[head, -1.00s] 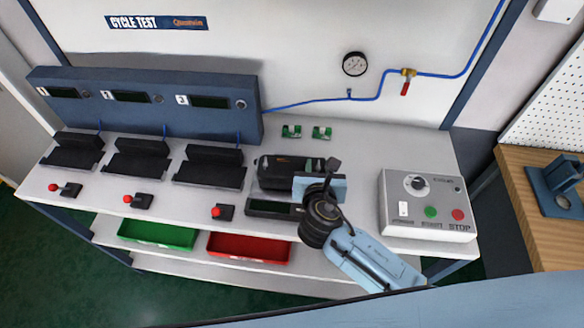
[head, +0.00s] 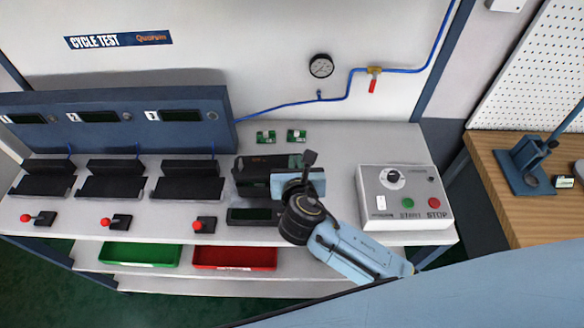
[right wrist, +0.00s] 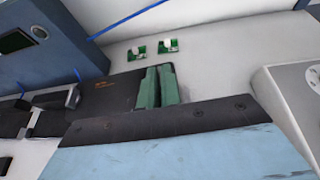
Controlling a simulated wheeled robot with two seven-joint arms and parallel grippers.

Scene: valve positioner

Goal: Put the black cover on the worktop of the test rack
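A black cover (head: 252,170) with a small orange marking is at the middle of the test rack's pale worktop (head: 335,150), right of the third black station. It also shows in the right wrist view (right wrist: 108,96). My right gripper (head: 297,163) is at the cover's right end, with its light blue body in front. In the right wrist view its two green fingers (right wrist: 157,87) stand close together over the cover's right part. I cannot tell whether they grip it, or whether the cover's underside touches the worktop. My left gripper is out of view.
A dark part with a display (head: 253,216) lies just in front of the cover. Two small green parts (head: 281,136) lie behind it. A grey control box (head: 405,197) stands to the right. Black stations (head: 190,181) stand to the left. Worktop behind the box is clear.

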